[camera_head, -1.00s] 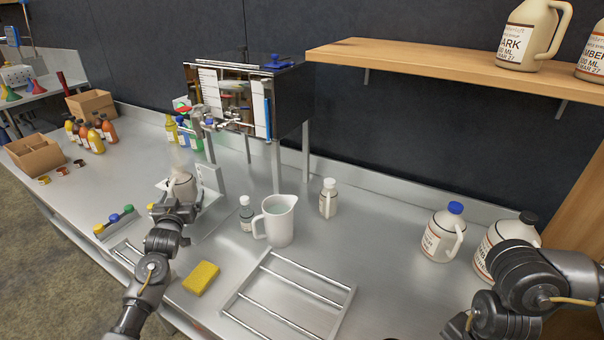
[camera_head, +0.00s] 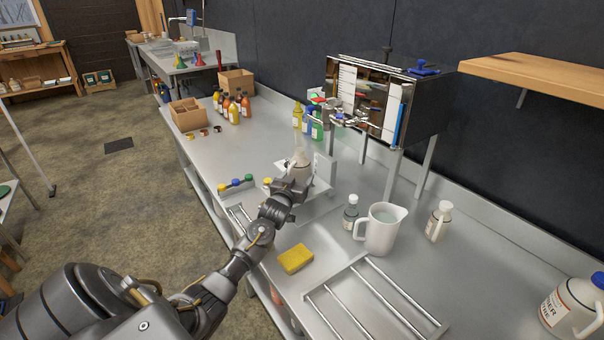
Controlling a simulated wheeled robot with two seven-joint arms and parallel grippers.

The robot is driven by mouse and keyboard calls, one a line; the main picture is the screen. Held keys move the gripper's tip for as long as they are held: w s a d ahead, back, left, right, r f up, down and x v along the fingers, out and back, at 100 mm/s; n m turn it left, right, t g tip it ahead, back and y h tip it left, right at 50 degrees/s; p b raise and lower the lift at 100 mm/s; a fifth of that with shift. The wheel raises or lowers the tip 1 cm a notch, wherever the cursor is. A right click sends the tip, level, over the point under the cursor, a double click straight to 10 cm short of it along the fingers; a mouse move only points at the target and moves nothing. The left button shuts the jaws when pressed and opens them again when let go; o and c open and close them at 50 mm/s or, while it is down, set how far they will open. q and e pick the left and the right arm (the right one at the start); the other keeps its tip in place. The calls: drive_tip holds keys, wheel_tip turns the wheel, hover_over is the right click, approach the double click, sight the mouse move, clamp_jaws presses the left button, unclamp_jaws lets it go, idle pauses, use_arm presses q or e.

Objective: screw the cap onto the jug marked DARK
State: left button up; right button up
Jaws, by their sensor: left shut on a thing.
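A pale jug (camera_head: 299,172) stands below the evaporator's tap, with its upper part showing behind my left gripper and faint steam above it. Its label is hidden, so I cannot read DARK on it. My left gripper (camera_head: 285,192) is at the near side of this jug and appears shut on it; its fingertips are mostly hidden. A yellow cap (camera_head: 267,181) shows just left of the gripper. Further left a row of small yellow, blue and green caps (camera_head: 236,183) sits on a strip near the bench edge. My right gripper is out of view.
The evaporator box (camera_head: 385,100) stands behind the jug. A white pitcher (camera_head: 380,230), small bottles (camera_head: 438,222), a yellow sponge (camera_head: 296,258) and a wire rack (camera_head: 365,305) lie to the right. A blue-capped jug (camera_head: 573,305) is at far right.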

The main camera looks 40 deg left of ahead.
sight(295, 171)
use_arm(q)
drive_tip(key=shift+r, duration=0.1)
drive_tip(key=shift+c, duration=0.5)
drive_tip(key=shift+r, duration=0.55)
wheel_tip(295, 171, up, 2)
drive_tip(key=shift+r, duration=0.15)
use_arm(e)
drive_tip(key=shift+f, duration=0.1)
use_arm(q)
drive_tip(key=s+r, duration=0.1)
drive_tip(key=s+d+r, duration=0.1)
drive_tip(key=r, duration=0.1)
drive_tip(key=s+r, duration=0.1)
drive_tip(key=r, duration=0.1)
drive_tip(key=shift+s+d, duration=0.35)
drive_tip(key=shift+s, duration=0.05)
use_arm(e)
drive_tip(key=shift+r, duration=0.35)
use_arm(q)
drive_tip(key=s+d+r, duration=0.4)
drive_tip(key=s, duration=0.5)
drive_tip(key=shift+r+p, duration=0.3)
